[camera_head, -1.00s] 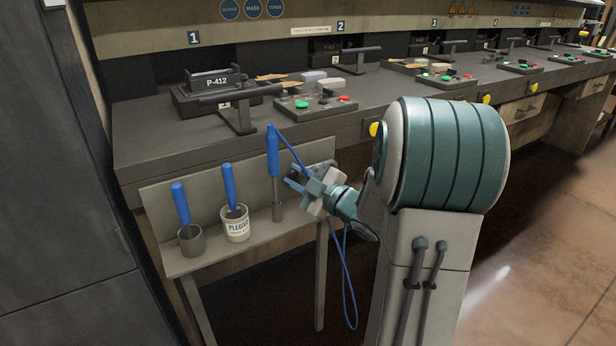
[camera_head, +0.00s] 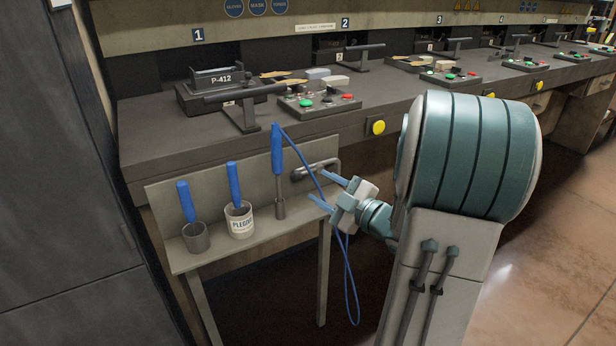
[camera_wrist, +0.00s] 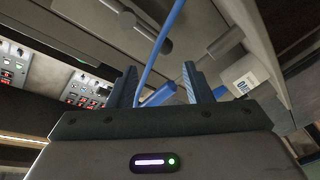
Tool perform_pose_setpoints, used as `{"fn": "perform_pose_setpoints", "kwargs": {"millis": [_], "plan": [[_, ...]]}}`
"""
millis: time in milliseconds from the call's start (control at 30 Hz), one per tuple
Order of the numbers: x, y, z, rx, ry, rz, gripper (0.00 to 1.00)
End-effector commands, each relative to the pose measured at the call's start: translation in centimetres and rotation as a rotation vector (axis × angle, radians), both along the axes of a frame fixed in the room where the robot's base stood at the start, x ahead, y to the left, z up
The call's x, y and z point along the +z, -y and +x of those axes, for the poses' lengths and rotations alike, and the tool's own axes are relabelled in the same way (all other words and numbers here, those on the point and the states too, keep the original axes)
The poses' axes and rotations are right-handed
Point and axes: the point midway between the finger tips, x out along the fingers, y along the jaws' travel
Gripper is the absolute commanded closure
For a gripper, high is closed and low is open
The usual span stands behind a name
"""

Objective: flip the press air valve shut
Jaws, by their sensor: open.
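A grey metal bar handle (camera_head: 315,170) is fixed to the upright back panel of the small side stand, at its right end. It looks like the valve lever, but no label shows. My gripper (camera_head: 318,187) is open and empty, with its blue fingers pointing left, close to the handle in the picture. I cannot tell whether they touch. In the wrist view my gripper (camera_wrist: 160,76) has both fingers apart. A short dark cylinder bar (camera_wrist: 146,27), probably the same handle, shows beyond them. A blue hose (camera_wrist: 160,45) crosses the view between the fingers.
The blue-handled tool (camera_head: 277,155) stands on the stand's shelf, its hose looping down beside my gripper. A grey cup (camera_head: 196,238) and white tin (camera_head: 240,222) hold blue-handled tools to the left. The bench (camera_head: 150,155) with a yellow button (camera_head: 378,127) runs behind.

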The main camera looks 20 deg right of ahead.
Motion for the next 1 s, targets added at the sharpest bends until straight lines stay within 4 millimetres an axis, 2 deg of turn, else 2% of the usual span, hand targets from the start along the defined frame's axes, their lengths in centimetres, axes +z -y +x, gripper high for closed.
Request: {"fn": "perform_pose_setpoints", "kwargs": {"millis": [100,333,500,1000], "plan": [[0.0,1.1,-2.4,-0.003,-0.001,0.002,0.54],[-0.2,2.2,-5.3,-0.001,-0.001,0.002,0.54],[-0.2,2.5,-5.9,0.001,0.0,0.001,0.54],[-0.2,2.4,-5.8,-0.001,-0.002,0.0,0.54]]}}
